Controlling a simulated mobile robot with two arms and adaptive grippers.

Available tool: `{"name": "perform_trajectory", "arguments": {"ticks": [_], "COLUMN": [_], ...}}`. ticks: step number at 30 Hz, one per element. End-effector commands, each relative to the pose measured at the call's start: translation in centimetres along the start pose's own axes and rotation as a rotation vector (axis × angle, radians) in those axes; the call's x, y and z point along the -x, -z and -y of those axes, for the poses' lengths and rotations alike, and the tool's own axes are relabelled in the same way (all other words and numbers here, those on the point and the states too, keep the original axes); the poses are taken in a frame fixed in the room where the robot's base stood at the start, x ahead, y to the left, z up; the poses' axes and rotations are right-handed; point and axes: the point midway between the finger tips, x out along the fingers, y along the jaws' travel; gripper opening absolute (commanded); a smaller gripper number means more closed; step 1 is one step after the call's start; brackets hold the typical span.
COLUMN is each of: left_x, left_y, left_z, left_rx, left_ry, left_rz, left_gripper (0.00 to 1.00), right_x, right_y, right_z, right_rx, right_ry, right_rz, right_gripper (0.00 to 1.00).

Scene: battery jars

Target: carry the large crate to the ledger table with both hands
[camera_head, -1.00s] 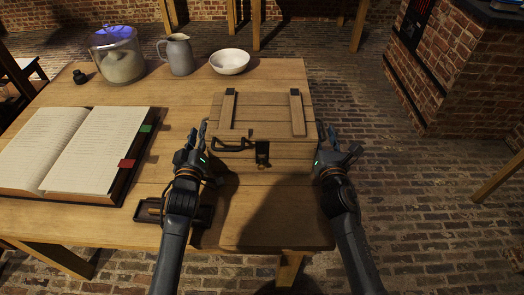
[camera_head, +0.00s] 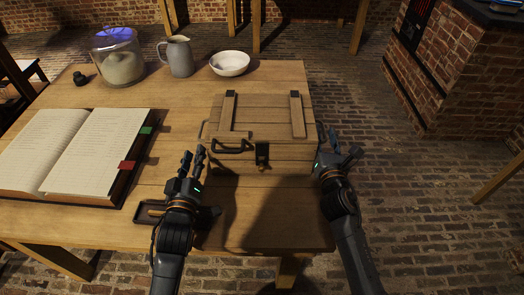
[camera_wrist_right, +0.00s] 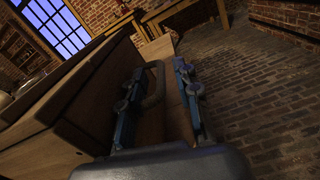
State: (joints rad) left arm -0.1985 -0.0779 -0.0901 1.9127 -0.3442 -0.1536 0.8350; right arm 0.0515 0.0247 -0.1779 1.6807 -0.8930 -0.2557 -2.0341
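The large crate (camera_head: 262,110), wooden with a slatted lid and dark latch, sits upright on the ledger table (camera_head: 180,105), near its right edge. The open ledger (camera_head: 65,155) lies on the same table to the left. My left gripper (camera_head: 193,153) is open and empty, apart from the crate, near its front left corner. The crate's left side handle (camera_head: 204,129) shows beyond it. My right gripper (camera_head: 330,135) is at the crate's right side. In the right wrist view its fingers (camera_wrist_right: 158,95) are open on either side of the curved side handle (camera_wrist_right: 154,84).
A glass jar (camera_head: 118,58), a grey pitcher (camera_head: 178,55) and a white bowl (camera_head: 230,62) stand along the table's back. A dark tray (camera_head: 150,213) lies near the front, under my left arm. Brick floor is free right of the table; a brick structure (camera_head: 470,75) stands beyond.

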Motion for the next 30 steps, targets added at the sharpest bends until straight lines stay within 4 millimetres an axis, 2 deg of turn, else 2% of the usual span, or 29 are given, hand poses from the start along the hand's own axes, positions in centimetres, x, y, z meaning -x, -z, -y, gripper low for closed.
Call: {"name": "perform_trajectory", "arguments": {"ticks": [5, 12, 18, 22, 30], "left_x": [0.1, 0.1, 0.1, 0.1, 0.1], "left_y": [0.0, 0.0, 0.0, 0.0, 0.0], "left_z": [0.0, 0.0, 0.0, 0.0, 0.0], "left_rx": [0.001, 0.0, 0.0, 0.0, 0.0], "left_ry": [0.0, 0.0, 0.0, 0.0, 0.0], "left_rz": [0.0, 0.0, 0.0, 0.0, 0.0], "left_gripper": [0.32, 0.32, 0.32, 0.32, 0.32], "right_x": [2.4, 7.6, 10.8, 11.7, 11.8], "right_y": [0.1, 0.1, 0.1, 0.0, 0.0], "right_z": [0.0, 0.0, 0.0, 0.0, 0.0], "right_rx": [0.003, 0.001, -0.001, 0.0, 0.0], "right_ry": [-0.001, 0.0, 0.0, 0.001, 0.0], "right_rz": [-0.002, -0.004, -0.002, -0.001, 0.0], "right_gripper": [0.32, 0.32, 0.32, 0.32, 0.32]}}
